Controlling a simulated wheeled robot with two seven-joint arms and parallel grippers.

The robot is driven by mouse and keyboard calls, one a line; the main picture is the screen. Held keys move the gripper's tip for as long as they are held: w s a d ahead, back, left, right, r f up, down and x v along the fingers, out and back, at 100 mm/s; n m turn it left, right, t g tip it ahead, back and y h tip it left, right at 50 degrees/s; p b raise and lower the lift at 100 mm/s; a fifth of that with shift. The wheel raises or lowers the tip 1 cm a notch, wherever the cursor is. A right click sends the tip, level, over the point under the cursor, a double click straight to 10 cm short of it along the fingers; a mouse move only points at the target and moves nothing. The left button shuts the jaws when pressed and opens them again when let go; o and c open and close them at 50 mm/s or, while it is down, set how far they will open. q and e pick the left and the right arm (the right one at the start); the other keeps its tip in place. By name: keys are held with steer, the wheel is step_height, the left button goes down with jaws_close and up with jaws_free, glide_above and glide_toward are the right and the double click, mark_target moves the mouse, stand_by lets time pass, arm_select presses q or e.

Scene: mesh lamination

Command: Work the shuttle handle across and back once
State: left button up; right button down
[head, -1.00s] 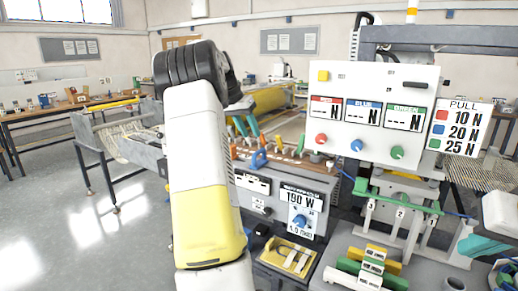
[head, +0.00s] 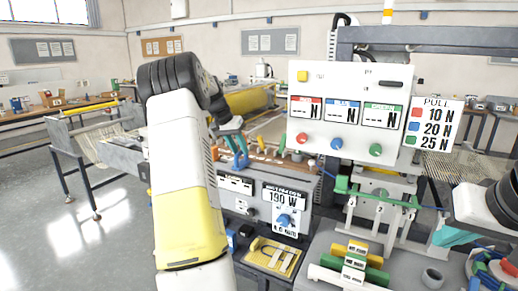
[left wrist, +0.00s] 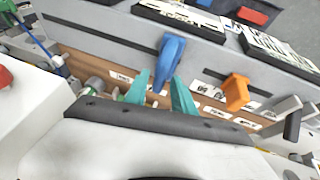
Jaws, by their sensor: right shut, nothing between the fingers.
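A blue upright handle (head: 240,158) stands on the brown wooden rail of the machine, and it also shows in the left wrist view (left wrist: 170,58). An orange handle (left wrist: 236,92) stands on the same rail, to its right in the wrist view. No label tells me which is the shuttle handle. My left gripper (left wrist: 161,80) has its teal fingers apart, with the tips close to the blue handle; I cannot tell whether they touch it. My right gripper (head: 455,237) is shut and empty at the right, above the grey bench.
A white panel (head: 350,105) with three displays and coloured knobs stands behind, beside a PULL sign (head: 434,122). A 190 W control box (head: 284,208) sits below the rail. Green, white and yellow blocks (head: 350,262) and a grey ring (head: 432,278) lie on the bench.

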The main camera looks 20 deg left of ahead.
arm_select(q)
jaws_close()
stand_by(1.2)
